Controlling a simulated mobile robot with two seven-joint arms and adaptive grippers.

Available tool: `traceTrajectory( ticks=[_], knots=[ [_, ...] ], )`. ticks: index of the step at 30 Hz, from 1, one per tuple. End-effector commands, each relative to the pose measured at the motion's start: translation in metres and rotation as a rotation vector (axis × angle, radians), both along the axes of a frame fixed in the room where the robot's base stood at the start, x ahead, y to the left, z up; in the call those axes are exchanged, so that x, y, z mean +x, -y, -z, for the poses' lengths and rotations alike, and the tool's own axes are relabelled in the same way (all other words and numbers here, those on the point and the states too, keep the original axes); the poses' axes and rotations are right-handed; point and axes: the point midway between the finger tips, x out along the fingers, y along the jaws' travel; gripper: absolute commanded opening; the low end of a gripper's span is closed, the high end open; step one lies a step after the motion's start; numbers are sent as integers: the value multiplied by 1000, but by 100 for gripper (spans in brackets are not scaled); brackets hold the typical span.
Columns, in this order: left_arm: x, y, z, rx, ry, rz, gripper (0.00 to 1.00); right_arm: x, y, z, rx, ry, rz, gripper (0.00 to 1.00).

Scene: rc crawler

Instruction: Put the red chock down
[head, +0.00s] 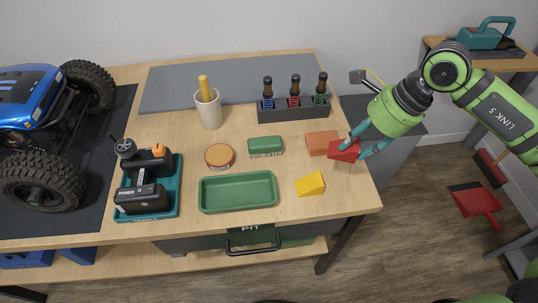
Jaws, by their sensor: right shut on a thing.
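The red chock (343,151) is at the right side of the wooden table. My right gripper (356,150) is shut on it, its teal fingers on both sides of the chock. The chock is at or just above the tabletop; I cannot tell whether it touches. An orange-red block (321,143) lies just to its left. A yellow wedge-shaped chock (310,184) lies in front of it, near the table's front edge. My left gripper is not in view.
A blue crawler (30,95) and a teal caddy (173,192) with a transmitter are at left. Bare wood surrounds the yellow chock.

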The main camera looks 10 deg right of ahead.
Motion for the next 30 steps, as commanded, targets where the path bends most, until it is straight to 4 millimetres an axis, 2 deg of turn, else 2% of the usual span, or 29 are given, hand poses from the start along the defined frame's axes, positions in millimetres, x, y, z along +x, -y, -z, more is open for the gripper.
traceTrajectory(
  ticks=[5,12,15,23,30],
  knots=[
    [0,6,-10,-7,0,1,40,14,-28,14,7,-3,-9,3],
    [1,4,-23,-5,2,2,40,41,-76,47,6,-4,-8,3],
    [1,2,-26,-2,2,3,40,49,-90,58,4,-2,-6,2],
    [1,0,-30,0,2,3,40,56,-101,73,1,-3,-6,2],
    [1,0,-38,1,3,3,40,55,-100,105,0,-5,-4,2]
  ],
)
